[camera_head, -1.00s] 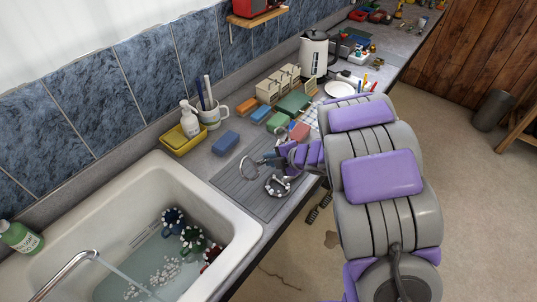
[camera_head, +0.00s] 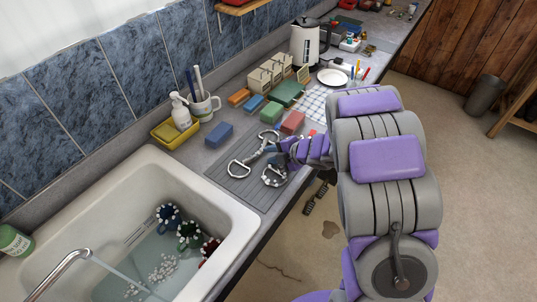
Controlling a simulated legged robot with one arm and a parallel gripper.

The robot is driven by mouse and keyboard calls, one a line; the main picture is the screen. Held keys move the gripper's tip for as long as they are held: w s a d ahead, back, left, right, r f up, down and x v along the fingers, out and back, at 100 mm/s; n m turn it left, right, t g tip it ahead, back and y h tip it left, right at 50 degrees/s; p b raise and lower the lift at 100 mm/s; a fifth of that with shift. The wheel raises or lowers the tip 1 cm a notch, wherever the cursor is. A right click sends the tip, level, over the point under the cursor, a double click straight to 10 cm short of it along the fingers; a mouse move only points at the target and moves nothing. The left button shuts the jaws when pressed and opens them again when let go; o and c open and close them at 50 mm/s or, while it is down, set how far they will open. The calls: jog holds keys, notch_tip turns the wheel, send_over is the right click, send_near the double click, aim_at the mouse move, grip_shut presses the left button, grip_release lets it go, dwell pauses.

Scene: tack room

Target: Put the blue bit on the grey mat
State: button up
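A metal bit with two large rings (camera_head: 239,169) lies on the ribbed grey mat (camera_head: 215,170) beside the sink. Its middle bar looks grey-blue, but its colour is hard to tell at this size. A second ringed metal piece (camera_head: 273,176) with pale beads lies on the mat nearer the counter edge. My gripper (camera_head: 282,148) is low over the right side of the mat, just right of the two-ringed bit. Its fingertips are small and dark, so I cannot tell whether they touch the bit or how far apart they are.
A blue sponge (camera_head: 218,134), mug (camera_head: 205,106) and yellow caddy (camera_head: 174,134) stand behind the mat. Coloured blocks (camera_head: 292,122) and a kettle (camera_head: 306,43) are farther back.

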jog(key=shift+s+d+r, duration=0.15)
jog(key=shift+d+r, duration=0.15)
jog(key=shift+d, duration=0.05)
jog(key=s+r, duration=0.1)
jog(key=s+d+r+p, duration=0.1)
jog(key=s+r, duration=0.1)
jog(key=shift+s+d+r+p, duration=0.1)
jog(key=shift+d+r+p, duration=0.3)
jog(key=w+d+r+m+t+h, duration=0.1)
jog(key=d+r+m+t+h, duration=0.3)
jog(key=d+r+m+h, duration=0.8)
jog(key=s+d+r+m+g+h, duration=0.1)
jog(key=s+d+r+m+g, duration=0.3)
jog(key=s+d, duration=0.55)
jog(key=s+a+f+m+g+y, duration=0.1)
jog(key=s+a+m+g, duration=0.3)
jog(key=s, duration=1)
jog(key=s+a+f+m+g+y, duration=0.1)
jog(key=s+a+m+g+y, duration=0.2)
jog(key=s+a, duration=0.7)
jog(key=s+m+g+p, duration=0.1)
jog(key=s+m, duration=0.1)
jog(key=s, duration=0.3)
jog(key=shift+s+a+m+y, duration=0.15)
jog(key=shift+a+m+y, duration=0.15)
jog(key=shift+a, duration=0.05)
